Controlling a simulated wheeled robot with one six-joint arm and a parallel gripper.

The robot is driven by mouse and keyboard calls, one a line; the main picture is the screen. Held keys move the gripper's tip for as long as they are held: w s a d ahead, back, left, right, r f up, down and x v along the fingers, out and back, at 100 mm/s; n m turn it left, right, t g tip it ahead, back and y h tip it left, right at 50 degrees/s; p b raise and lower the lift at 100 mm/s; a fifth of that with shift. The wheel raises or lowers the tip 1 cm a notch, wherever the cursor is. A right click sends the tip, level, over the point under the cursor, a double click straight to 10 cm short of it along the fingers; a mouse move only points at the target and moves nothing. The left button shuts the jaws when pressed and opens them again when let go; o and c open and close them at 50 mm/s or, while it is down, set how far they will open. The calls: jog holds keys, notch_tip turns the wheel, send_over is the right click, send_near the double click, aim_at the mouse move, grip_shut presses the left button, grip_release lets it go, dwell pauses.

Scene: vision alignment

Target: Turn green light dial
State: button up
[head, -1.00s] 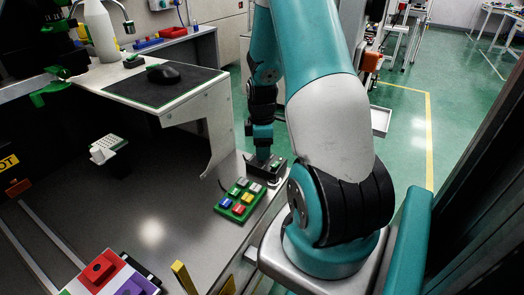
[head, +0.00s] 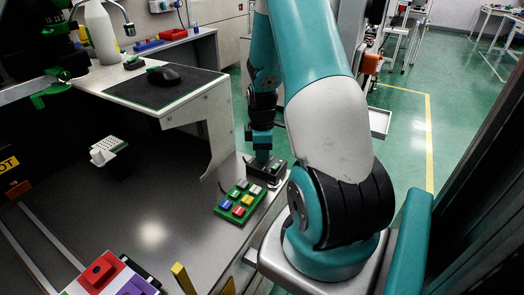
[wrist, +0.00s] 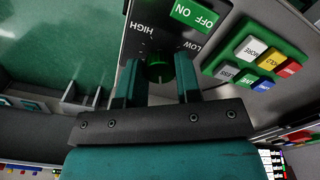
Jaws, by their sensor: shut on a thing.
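The light control box (wrist: 150,22) shows in the wrist view with HIGH and LOW labels and a green ON/OFF switch (wrist: 194,13). The green dial (wrist: 157,71) is on that box, between my two fingers. My gripper (wrist: 160,80) is shut on the dial. In the head view the dark box (head: 268,170) sits near the table's right edge, with my gripper (head: 262,155) pointing down onto it. The dial itself is hidden there by the gripper.
A green button panel (head: 240,202) with several coloured buttons lies beside the control box; it also shows in the wrist view (wrist: 256,55). The table's middle is clear.

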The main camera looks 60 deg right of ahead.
jog(key=m+p, duration=0.1)
jog(key=m, duration=0.2)
jog(key=shift+r+m, duration=0.1)
jog(key=shift+m, duration=0.2)
jog(key=m+p, duration=0.1)
jog(key=m, duration=0.2)
jog(key=shift+m+p, duration=0.3)
jog(key=shift+p, duration=0.05)
jog(key=m+p, duration=0.1)
jog(key=m, duration=0.6)
jog(key=shift+p, duration=0.4)
jog(key=m+p, duration=0.1)
jog(key=m, duration=0.4)
jog(key=shift+m, duration=0.3)
jog(key=m+p, duration=0.1)
jog(key=m, duration=0.4)
jog(key=shift+m, duration=0.3)
jog(key=o, duration=0.9)
